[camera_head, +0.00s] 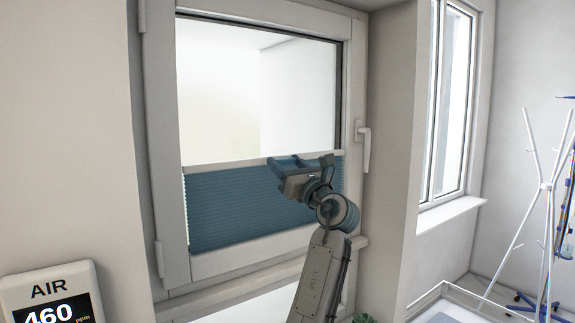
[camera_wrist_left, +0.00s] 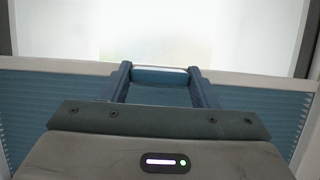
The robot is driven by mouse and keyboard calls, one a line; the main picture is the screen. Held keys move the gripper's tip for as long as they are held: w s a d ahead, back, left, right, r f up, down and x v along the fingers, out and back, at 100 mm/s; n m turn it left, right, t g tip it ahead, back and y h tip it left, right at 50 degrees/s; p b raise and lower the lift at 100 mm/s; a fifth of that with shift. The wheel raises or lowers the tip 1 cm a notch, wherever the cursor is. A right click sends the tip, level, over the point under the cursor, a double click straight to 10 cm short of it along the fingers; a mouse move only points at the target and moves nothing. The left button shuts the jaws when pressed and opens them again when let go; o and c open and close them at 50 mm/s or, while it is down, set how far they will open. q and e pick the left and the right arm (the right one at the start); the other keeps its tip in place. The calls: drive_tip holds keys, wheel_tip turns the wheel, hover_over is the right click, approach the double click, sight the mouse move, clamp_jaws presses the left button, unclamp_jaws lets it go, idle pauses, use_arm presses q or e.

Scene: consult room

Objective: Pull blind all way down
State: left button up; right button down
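The blue pleated blind (camera_head: 235,205) covers the lower part of the window, with its pale rail (camera_head: 225,164) about halfway up. In the left wrist view, the rail (camera_wrist_left: 55,65) and blue pleats (camera_wrist_left: 30,105) cross behind my left gripper (camera_wrist_left: 160,78). Its two dark blue fingers stand apart at the rail, with a small pale-topped blue piece (camera_wrist_left: 160,76) between them. I cannot tell whether they press on it. In the head view, my left gripper (camera_head: 303,164) is at the right half of the rail and hides part of it. My right gripper is not in view.
The window frame (camera_head: 165,130) surrounds the blind, with a white handle (camera_head: 364,148) on its right side, close to my left gripper. An air monitor (camera_head: 50,295) is at lower left. A white coat stand (camera_head: 545,190) stands at far right.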

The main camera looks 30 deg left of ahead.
sight(288, 237)
use_arm(q)
drive_tip(key=c, duration=0.6)
wheel_tip(288, 237, down, 19)
drive_tip(key=b, duration=0.7)
drive_tip(key=shift+r, duration=0.2)
drive_tip(key=shift+f, duration=0.1)
drive_tip(key=o, duration=1.2)
drive_tip(key=shift+o, duration=0.9)
